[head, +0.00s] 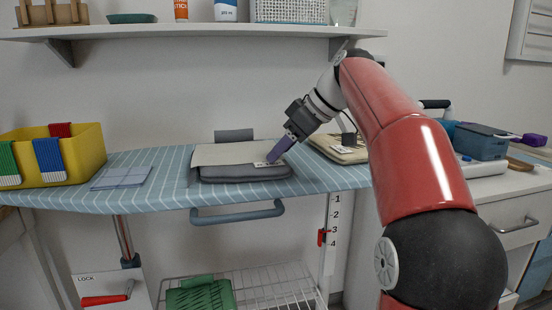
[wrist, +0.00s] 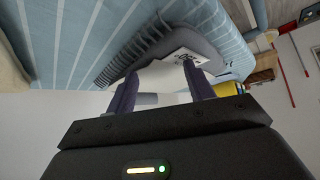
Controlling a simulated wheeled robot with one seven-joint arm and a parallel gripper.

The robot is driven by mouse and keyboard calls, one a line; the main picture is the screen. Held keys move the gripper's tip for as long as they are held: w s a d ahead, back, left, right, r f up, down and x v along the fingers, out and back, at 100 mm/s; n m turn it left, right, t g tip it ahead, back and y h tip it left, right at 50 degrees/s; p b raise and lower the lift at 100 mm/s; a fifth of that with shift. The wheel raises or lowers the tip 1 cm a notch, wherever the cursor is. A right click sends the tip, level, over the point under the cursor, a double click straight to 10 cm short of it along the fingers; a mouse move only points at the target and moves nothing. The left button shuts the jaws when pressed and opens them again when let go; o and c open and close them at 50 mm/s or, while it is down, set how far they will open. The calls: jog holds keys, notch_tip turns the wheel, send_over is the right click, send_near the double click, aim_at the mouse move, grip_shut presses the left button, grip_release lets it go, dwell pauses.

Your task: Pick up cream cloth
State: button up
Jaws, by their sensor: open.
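A cream cloth (head: 225,154) lies on top of a folded grey cloth (head: 240,174) on the striped ironing board. A small white printed tag (head: 268,163) shows at its front right. My gripper (head: 274,156) reaches down from the right, its purple fingers at that tagged corner. In the wrist view my gripper (wrist: 160,88) is open, with the cream cloth (wrist: 155,80) and the printed tag (wrist: 188,57) showing between and beyond the fingers. I cannot tell whether the fingers touch the cloth. Another cream folded piece (head: 338,150) lies to the right, partly behind my arm.
The ironing board (head: 330,180) also bears a yellow bin (head: 88,150) and a flat blue-grey cloth (head: 122,177) at left. A wall shelf (head: 190,32) hangs above. A blue box (head: 480,142) stands on the right counter. A wire rack (head: 270,285) is below.

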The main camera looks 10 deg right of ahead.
grip_shut()
dwell(0.5)
notch_tip(320, 180, up, 12)
jog(key=p, duration=0.3)
jog(key=shift+p, duration=0.4)
